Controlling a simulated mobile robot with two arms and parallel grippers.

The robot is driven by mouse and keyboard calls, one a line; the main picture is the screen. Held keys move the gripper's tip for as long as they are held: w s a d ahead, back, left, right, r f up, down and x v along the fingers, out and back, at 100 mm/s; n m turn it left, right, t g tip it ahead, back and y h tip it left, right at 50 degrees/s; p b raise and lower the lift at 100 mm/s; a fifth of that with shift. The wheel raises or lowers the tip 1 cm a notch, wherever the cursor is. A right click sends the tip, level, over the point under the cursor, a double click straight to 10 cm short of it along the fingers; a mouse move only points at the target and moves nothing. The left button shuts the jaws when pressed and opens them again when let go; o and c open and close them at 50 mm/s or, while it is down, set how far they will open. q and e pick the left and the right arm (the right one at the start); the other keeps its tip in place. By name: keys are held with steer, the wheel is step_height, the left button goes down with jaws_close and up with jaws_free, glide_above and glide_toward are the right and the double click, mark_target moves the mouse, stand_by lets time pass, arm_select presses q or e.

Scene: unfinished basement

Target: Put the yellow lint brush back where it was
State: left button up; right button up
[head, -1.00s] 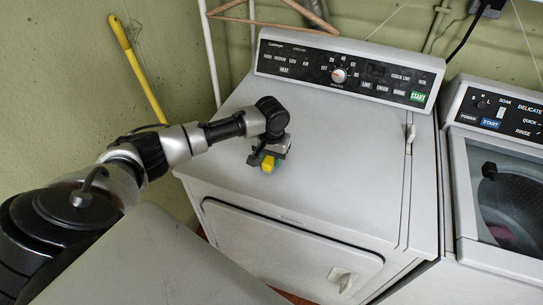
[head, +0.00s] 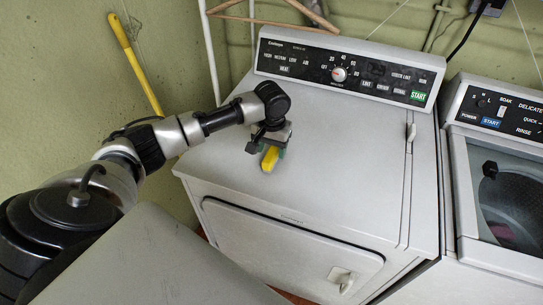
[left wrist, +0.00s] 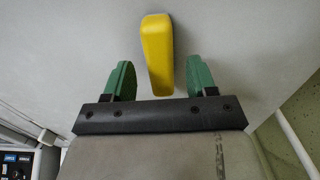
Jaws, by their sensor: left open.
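The yellow lint brush (head: 270,159) lies on the white top of the dryer (head: 340,150), left of its middle. It also shows in the left wrist view (left wrist: 158,55), between and beyond the two green fingertips. My left gripper (head: 266,148) is open just above the brush, with a gap on each side of it. In the left wrist view the fingers (left wrist: 160,80) stand apart and do not touch the brush. My right gripper is not in view.
The dryer's control panel (head: 343,74) rises at the back. A washer (head: 505,170) with a see-through lid stands to the right. A yellow handle (head: 135,62) leans against the green wall. The dryer top right of the brush is clear.

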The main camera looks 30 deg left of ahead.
mark_target(271, 153)
arm_select(q)
step_height(271, 153, up, 8)
steer(key=shift+b, duration=0.4)
stand_by(0.4)
